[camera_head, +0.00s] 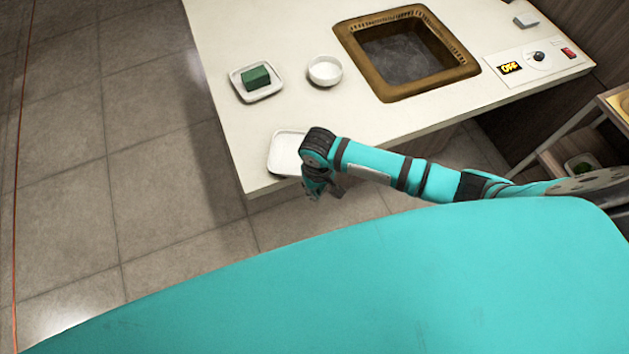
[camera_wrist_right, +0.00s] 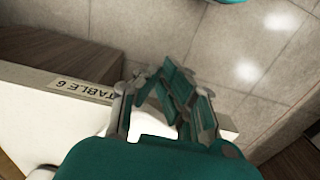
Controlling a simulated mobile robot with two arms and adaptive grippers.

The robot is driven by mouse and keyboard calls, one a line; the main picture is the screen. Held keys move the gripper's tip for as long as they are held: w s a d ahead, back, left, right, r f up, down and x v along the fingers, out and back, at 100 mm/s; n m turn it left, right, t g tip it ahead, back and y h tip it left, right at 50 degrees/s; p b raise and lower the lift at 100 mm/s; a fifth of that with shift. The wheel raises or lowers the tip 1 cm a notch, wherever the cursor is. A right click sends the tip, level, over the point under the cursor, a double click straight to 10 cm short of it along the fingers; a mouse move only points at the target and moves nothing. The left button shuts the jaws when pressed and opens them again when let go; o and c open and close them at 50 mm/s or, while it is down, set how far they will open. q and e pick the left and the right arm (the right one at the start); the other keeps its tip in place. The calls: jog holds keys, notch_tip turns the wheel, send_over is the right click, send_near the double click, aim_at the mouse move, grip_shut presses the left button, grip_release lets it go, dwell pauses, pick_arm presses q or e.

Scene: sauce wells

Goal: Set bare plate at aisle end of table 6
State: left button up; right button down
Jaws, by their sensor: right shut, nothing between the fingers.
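A bare white square plate (camera_head: 284,154) lies at the near left corner of the white table (camera_head: 235,130). My right wrist hides its right part. A label reading TABLE 6 (camera_wrist_right: 80,88) is on the table's edge in the right wrist view. My right gripper (camera_head: 325,190) hangs at the table's near edge, just right of and in front of the plate. Its fingers (camera_wrist_right: 170,98) are shut and empty. I cannot tell whether they touch the plate. My left gripper is not in view.
A white dish (camera_head: 243,94) with a green block (camera_head: 256,77) and a white bowl (camera_head: 325,70) stand farther back. Beyond is a well with a brown rim (camera_head: 465,68) and a control panel (camera_head: 537,60) reading OFF. Tiled floor (camera_head: 90,180) is open at left.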

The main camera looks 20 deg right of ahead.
aim_at(296, 154)
jog(key=shift+w, duration=1)
jog(key=w, duration=0.5)
jog(key=shift+w+a, duration=0.1)
jog(key=shift+a, duration=0.1)
jog(key=shift+d, duration=0.1)
